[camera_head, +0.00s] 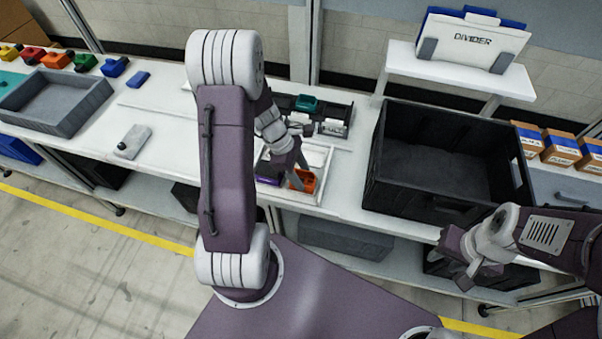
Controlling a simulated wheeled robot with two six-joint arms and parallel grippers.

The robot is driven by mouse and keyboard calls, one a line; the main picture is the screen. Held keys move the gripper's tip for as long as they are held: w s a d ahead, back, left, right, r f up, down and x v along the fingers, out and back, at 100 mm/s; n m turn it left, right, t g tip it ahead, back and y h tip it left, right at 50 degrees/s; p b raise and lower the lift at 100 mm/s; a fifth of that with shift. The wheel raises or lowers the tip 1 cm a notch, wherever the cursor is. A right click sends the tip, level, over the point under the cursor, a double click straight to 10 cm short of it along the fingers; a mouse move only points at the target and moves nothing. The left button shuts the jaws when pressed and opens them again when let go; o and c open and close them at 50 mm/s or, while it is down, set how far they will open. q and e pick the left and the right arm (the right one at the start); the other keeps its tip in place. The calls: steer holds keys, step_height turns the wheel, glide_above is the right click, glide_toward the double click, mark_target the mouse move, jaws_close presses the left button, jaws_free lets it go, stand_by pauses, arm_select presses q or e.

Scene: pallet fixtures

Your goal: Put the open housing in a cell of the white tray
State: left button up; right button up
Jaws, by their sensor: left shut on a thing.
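The white tray (318,156) lies on the bench in front of my column, partly hidden behind my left arm. My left gripper (298,177) points down over the tray's front part, shut on an orange open housing (306,184). The housing is at or just above the tray floor; I cannot tell whether it touches. A purple part (268,181) shows in the tray to the left of it, partly hidden by the arm. My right gripper (475,276) hangs low at the right, in front of the bench, away from the tray; its jaw opening is unclear.
A large black crate (373,179) stands right of the tray. A black bin (342,112) with a teal part (306,103) sits behind it. A grey tray (62,128), a grey device (133,141) and several coloured parts are at the left. A divider rack (472,42) stands at the back.

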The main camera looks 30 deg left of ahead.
arm_select(q)
steer(key=shift+f, duration=0.2)
steer(key=o, duration=1.5)
steer(key=p+v, duration=0.1)
steer(key=v, duration=0.8)
steer(key=shift+d, duration=0.1)
